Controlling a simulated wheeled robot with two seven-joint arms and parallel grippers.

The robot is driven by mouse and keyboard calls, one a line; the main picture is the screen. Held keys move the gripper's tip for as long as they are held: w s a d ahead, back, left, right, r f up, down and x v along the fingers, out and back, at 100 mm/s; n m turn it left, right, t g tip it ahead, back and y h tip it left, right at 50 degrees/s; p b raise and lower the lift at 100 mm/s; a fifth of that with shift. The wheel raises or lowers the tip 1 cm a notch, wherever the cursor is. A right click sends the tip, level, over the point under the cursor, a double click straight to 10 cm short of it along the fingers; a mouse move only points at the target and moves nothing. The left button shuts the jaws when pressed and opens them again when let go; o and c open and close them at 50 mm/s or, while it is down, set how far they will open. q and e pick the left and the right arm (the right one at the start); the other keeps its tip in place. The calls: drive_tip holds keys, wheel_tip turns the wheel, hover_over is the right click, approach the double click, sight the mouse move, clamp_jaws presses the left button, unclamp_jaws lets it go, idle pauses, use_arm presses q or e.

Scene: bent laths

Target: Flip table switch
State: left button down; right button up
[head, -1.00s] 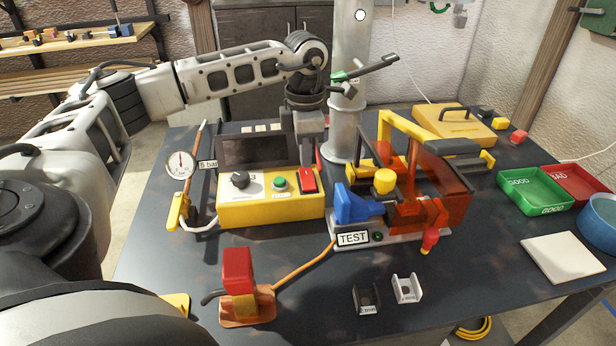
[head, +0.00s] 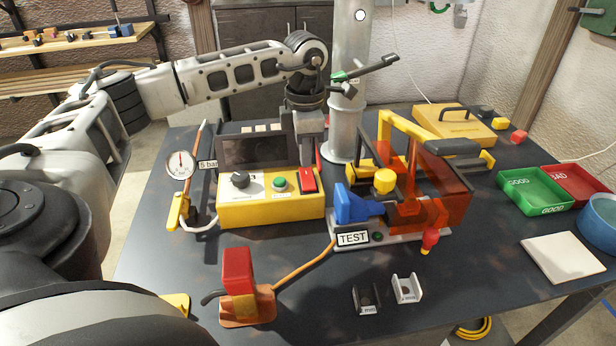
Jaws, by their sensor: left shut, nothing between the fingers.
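The table switch is a red rocker (head: 307,181) at the right end of the sloped top of a yellow control box (head: 262,211). The box stands on the dark table (head: 200,275). My right gripper is not in view.
A fixture with an orange see-through guard (head: 440,190), blue part (head: 356,205) and TEST label stands right of the box. A metal post (head: 345,90) rises behind. A red-topped device (head: 240,280) stands in front. Green (head: 535,190) and red trays lie far right.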

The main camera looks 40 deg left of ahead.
sight(306, 172)
use_arm(q)
drive_tip(key=shift+f+b, duration=0.65)
drive_tip(key=shift+f, duration=0.35)
idle(0.5)
drive_tip(key=shift+r, duration=0.2)
wheel_tip(306, 172, up, 7)
drive_tip(key=p, duration=0.6)
drive_tip(key=shift+f, duration=0.15)
drive_tip(key=shift+f, duration=0.1)
